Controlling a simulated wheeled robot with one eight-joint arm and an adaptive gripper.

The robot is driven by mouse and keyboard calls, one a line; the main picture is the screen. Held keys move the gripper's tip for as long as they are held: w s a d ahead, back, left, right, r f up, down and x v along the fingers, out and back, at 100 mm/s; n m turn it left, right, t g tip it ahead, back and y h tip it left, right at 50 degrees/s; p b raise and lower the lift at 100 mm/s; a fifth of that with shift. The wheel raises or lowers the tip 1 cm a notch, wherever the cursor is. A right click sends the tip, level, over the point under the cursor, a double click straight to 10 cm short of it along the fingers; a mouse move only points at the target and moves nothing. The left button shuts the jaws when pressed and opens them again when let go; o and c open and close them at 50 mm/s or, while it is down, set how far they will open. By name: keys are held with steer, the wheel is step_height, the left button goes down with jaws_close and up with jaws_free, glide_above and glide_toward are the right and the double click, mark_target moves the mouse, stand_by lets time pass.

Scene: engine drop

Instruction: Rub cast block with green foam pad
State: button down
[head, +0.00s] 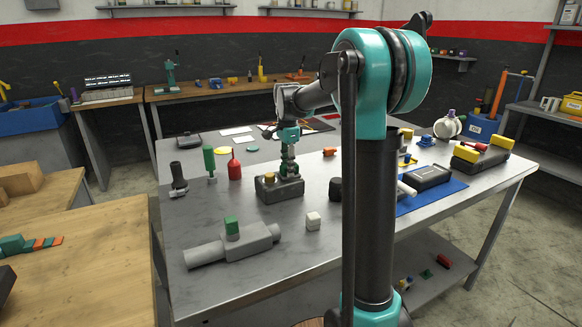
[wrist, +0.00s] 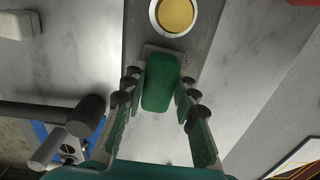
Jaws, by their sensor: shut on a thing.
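My gripper (head: 289,170) points straight down over a dark grey block (head: 280,190) on the metal table. In the wrist view its fingers (wrist: 158,105) are shut on a green foam pad (wrist: 161,84). The block, which looks like the cast block, shows in the wrist view as a grey slab (wrist: 215,22) with a round yellow cap (wrist: 174,14). The pad's far end overlaps the block's near edge beside the cap. I cannot tell whether the pad touches the block. The pad is hard to make out in the head view.
A blue mat (head: 446,188) with a dark case is right.

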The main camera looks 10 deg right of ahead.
steer(key=shift+s+a, duration=0.2)
steer(key=shift+a, duration=0.4)
steer(key=shift+s+a, duration=0.2)
steer(key=shift+a, duration=0.4)
steer(key=shift+a+r, duration=0.15)
steer(key=shift+w+d+r, duration=0.15)
steer(key=shift+w+d, duration=0.05)
steer(key=shift+d, duration=0.45)
steer(key=shift+w+d+f, duration=0.1)
steer(key=shift+w+d, duration=0.1)
steer(key=shift+d, duration=0.45)
steer(key=shift+w+d+f, duration=0.1)
steer(key=shift+w+d, duration=0.1)
steer(key=shift+d, duration=0.45)
steer(key=shift+w+d+f, duration=0.1)
steer(key=shift+w+d, duration=0.1)
steer(key=shift+d, duration=0.45)
